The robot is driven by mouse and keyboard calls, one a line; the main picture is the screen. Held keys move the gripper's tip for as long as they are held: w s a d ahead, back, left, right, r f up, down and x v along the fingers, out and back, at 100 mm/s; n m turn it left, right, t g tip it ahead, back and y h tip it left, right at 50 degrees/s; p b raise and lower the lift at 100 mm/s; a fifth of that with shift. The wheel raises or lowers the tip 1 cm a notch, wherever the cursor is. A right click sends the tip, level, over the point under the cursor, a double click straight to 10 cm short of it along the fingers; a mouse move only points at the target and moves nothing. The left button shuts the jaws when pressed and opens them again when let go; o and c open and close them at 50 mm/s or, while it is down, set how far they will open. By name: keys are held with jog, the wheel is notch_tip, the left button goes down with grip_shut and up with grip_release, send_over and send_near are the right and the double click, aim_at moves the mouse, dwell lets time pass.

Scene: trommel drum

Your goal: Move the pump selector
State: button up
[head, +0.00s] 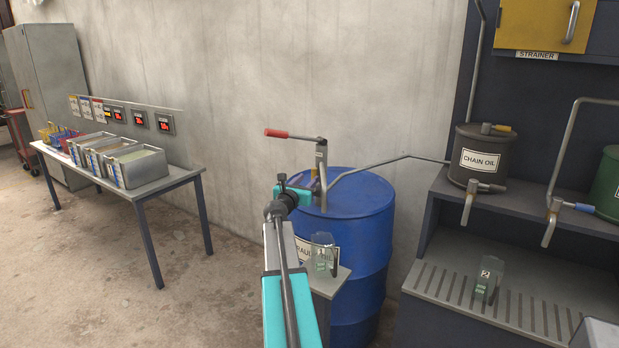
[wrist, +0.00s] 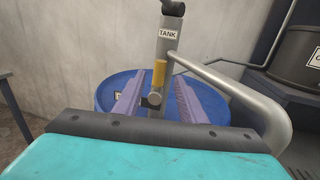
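The pump (head: 321,160) stands upright on the blue drum (head: 358,225), with a red-gripped lever (head: 277,133) reaching left. In the wrist view, its grey post (wrist: 166,48) carries a TANK label (wrist: 167,33). Below the label is the pump selector, a yellow-sleeved handle (wrist: 159,73) pointing up from a round grey pivot (wrist: 155,99). My gripper (wrist: 159,76) is open. Its two purple fingers lie left and right of the selector, with visible gaps on both sides. I cannot tell whether the fingertips reach past the handle in depth.
A grey pipe (wrist: 235,88) curves from the post to the right. A small stand (head: 328,284) holding a clear container is in front of the drum. A shelf unit with a chain oil pot (head: 479,157) stands right. A table with metal bins (head: 140,167) stands left; floor between is clear.

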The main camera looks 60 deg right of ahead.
aim_at(313, 174)
jog(key=shift+w+d, duration=0.25)
jog(key=shift+d, duration=0.95)
jog(key=shift+w+d, duration=0.25)
jog(key=shift+d, duration=0.95)
